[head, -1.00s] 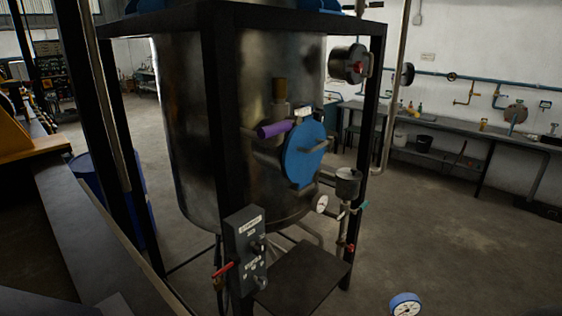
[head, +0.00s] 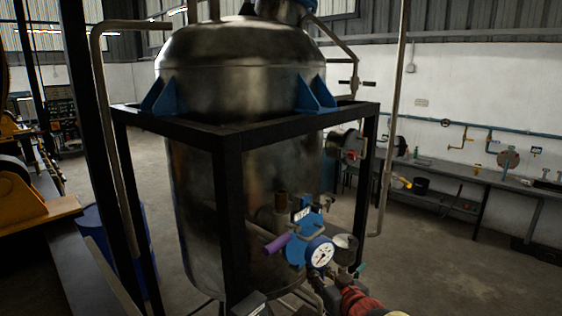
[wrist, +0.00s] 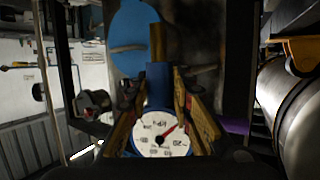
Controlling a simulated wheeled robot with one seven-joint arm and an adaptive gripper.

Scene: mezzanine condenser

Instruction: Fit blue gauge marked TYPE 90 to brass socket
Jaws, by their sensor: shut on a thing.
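The blue gauge (head: 320,253), with a white round dial, is held up in front of the tank in the head view. It also shows in the wrist view (wrist: 160,136), dial towards the camera, its blue body between my fingers. Its marking is too small to read. My gripper (wrist: 158,98) is shut on the gauge; in the head view it is mostly hidden behind the gauge and my arm. In the wrist view a brass upright (wrist: 157,43) shows just beyond the gauge, apparently the socket.
A blue round cover (head: 300,247) with a handle sits behind the gauge. A purple handle (head: 277,243) juts out below the socket. A grey pot-shaped fitting (head: 344,243) is close on the right. A black frame post (head: 229,230) stands to the left.

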